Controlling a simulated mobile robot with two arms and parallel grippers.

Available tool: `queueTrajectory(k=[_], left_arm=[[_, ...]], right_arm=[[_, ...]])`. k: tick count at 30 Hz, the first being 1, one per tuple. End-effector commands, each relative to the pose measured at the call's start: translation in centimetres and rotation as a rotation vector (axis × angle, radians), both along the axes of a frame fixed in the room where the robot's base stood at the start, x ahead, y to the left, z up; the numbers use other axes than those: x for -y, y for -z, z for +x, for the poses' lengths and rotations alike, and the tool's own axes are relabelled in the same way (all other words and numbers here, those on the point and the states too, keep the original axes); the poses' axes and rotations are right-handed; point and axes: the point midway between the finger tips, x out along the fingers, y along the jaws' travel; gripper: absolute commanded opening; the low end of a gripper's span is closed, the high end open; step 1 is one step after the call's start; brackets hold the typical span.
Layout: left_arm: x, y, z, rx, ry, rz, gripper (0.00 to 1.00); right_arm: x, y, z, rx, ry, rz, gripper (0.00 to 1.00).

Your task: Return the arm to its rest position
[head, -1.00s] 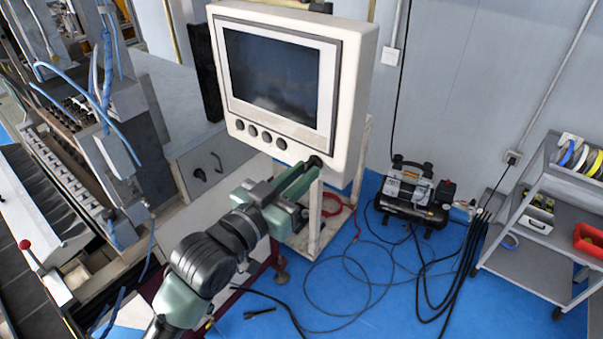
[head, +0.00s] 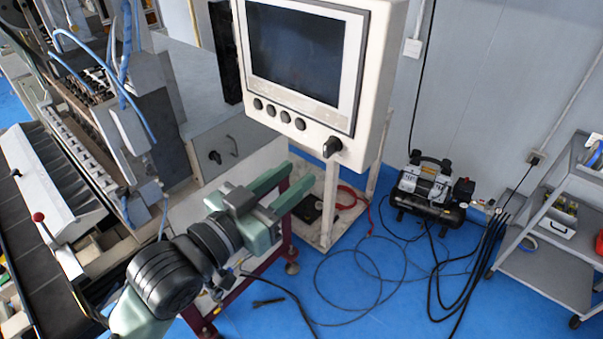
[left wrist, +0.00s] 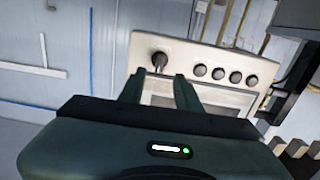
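My left gripper (head: 300,173) is open, with a gap between its green fingers and nothing held. It is below and to the left of the black knob (head: 332,147) on the control panel (head: 300,100) in the head view, apart from it. In the left wrist view the open fingers (left wrist: 161,73) point toward the panel, and the knob (left wrist: 159,61) shows just beyond the gap. The panel has a dark screen and a row of black buttons. My right gripper is not in view.
A coil winding machine (head: 85,130) stands at the left, close to my left arm. A compressor (head: 430,192) sits on the blue floor (head: 350,300), with loose cables around it. A grey cart (head: 550,255) is at the right. Some floor in front is clear.

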Motion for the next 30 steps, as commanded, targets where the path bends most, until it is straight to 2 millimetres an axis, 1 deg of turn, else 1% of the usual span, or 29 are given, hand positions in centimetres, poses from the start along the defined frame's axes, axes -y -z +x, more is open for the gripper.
queueTrajectory(k=[13, 15, 17, 20, 23, 24, 25, 26, 27, 29, 30], left_arm=[[0.0, 0.0, -0.1, 0.0, 0.0, 0.0, 0.34], [-0.2, 0.6, 0.3, -0.009, -0.007, 0.002, 0.34], [-0.4, 1.9, 1.0, -0.027, -0.021, 0.007, 0.34], [-1.4, 6.3, 3.2, -0.089, -0.067, 0.028, 0.34], [-3.0, 13.0, 5.6, -0.178, -0.129, 0.058, 0.34], [-3.7, 15.9, 6.4, -0.215, -0.155, 0.073, 0.34], [-4.3, 18.2, 6.8, -0.244, -0.174, 0.085, 0.34], [-4.8, 20.4, 7.2, -0.272, -0.191, 0.097, 0.34], [-5.6, 23.4, 7.5, -0.31, -0.214, 0.114, 0.34], [-6.7, 27.8, 7.7, -0.366, -0.245, 0.138, 0.34], [-7.5, 30.8, 7.5, -0.404, -0.264, 0.156, 0.34]], right_arm=[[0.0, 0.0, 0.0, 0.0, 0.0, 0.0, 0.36], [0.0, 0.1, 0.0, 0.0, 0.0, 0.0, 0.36], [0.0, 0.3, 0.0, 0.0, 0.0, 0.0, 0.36], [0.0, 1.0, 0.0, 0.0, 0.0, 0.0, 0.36], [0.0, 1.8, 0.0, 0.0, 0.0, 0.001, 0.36], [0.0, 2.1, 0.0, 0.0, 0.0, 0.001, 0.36], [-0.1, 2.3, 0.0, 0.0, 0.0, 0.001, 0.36], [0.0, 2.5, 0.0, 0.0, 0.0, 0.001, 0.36], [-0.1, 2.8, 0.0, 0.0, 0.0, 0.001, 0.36], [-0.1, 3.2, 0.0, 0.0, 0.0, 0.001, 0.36], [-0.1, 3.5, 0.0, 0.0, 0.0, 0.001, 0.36]])
